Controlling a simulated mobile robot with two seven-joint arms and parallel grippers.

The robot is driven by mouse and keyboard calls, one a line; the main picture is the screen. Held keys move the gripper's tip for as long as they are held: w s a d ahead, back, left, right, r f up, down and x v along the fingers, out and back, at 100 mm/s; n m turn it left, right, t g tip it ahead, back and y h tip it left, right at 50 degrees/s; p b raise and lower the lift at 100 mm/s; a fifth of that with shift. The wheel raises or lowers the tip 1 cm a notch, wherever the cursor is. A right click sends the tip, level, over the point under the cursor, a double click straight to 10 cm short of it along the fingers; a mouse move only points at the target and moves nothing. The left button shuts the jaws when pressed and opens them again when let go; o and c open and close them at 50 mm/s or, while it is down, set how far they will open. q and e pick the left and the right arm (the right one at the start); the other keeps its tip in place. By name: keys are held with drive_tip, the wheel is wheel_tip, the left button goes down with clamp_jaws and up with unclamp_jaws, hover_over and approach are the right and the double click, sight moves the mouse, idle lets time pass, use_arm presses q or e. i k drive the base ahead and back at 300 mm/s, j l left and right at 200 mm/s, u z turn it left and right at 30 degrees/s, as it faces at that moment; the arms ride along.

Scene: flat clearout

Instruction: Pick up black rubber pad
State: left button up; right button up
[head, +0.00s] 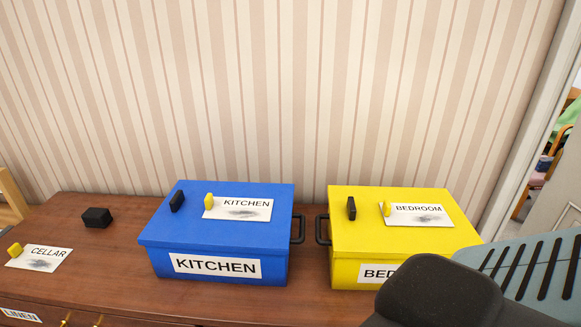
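Three small black pad-like blocks are in the head view, and I cannot tell by look which are rubber. One black block (96,217) lies on the wooden top at the left, behind the CELLAR card. A second black block (177,201) is on the lid of the blue KITCHEN box, at its left. A third black block (351,208) is on the lid of the yellow BEDROOM box, left of its card. Neither gripper's fingers are in view.
The blue box (215,241) and yellow box (345,239) stand side by side, lids shut, side handles facing each other. Cards with yellow pieces lie on both lids; the CELLAR card (40,257) lies on the wooden top (105,262). The striped wall (290,90) rises close behind.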

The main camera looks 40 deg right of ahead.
sight(97, 217)
drive_tip(key=z, duration=1.75)
drive_tip(key=u, duration=1.75)
drive_tip(key=z, duration=0.35)
drive_tip(key=i+j+z, duration=0.1)
drive_tip(key=j+z, duration=0.5)
drive_tip(key=j, duration=0.25)
drive_tip(key=j+z, duration=0.25)
drive_tip(key=j, duration=0.65)
